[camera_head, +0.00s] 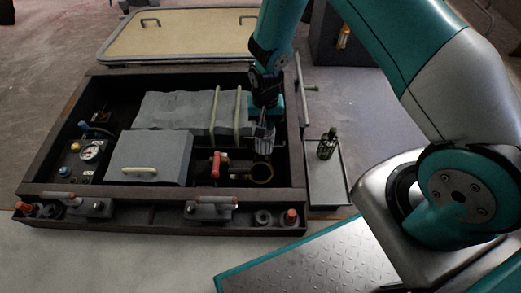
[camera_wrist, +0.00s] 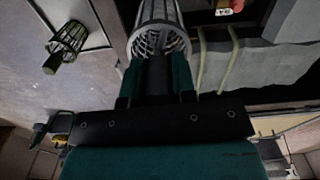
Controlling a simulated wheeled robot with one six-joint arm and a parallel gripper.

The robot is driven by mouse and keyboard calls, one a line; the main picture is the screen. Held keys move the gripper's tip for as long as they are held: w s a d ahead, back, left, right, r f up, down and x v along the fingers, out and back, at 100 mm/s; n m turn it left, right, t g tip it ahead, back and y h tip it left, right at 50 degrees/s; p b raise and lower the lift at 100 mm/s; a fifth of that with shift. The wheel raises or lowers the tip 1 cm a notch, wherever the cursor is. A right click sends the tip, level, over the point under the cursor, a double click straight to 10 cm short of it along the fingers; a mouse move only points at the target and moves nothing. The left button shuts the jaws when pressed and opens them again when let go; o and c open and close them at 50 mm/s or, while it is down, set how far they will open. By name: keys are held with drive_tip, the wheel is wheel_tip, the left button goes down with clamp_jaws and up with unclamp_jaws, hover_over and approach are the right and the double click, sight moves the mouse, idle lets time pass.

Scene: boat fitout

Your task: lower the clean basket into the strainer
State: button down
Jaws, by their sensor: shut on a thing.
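My gripper (camera_head: 266,116) is shut on the clean basket (camera_head: 264,138), a pale grey mesh cylinder that hangs below the fingers. In the wrist view my gripper (camera_wrist: 157,78) holds the clean basket (camera_wrist: 160,38) at the top middle. The strainer (camera_head: 262,173) is a round opening with a brass-coloured rim, low in the right part of the dark bay. In the head view the basket shows just above and behind the strainer's opening, apart from it. The strainer cannot be made out in the wrist view.
A tray (camera_head: 326,185) right of the bay holds a dark green, dirty-looking basket (camera_head: 327,145). A red-handled valve (camera_head: 217,165) stands left of the strainer. A grey box (camera_head: 150,157) and a strapped grey block (camera_head: 180,112) fill the bay's middle. The bay's rim (camera_head: 298,160) surrounds them.

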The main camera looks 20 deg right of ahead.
drive_tip(key=shift+m, duration=0.3)
drive_tip(key=f+b, duration=0.1)
drive_tip(key=f, duration=0.2)
drive_tip(key=a+f+b, duration=0.1)
drive_tip(key=f+b, duration=0.1)
drive_tip(key=shift+w+a+f, duration=0.15)
drive_tip(key=shift+w+f, duration=0.05)
drive_tip(key=shift+f, duration=0.2)
wheel_tip(320, 180, down, 8)
drive_tip(key=b, duration=0.7)
drive_tip(key=shift+f+b, duration=0.15)
drive_tip(key=shift+b, duration=0.2)
drive_tip(key=shift+f, duration=0.75)
drive_tip(key=shift+f+b, duration=3.45)
drive_tip(key=shift+f, duration=2.1)
drive_tip(key=c, duration=0.8)
unclamp_jaws()
drive_tip(key=shift+c, duration=0.2)
wheel_tip(320, 180, up, 17)
drive_tip(key=p, duration=0.9)
drive_tip(key=shift+r+p, duration=0.2)
drive_tip(key=shift+p, duration=0.15)
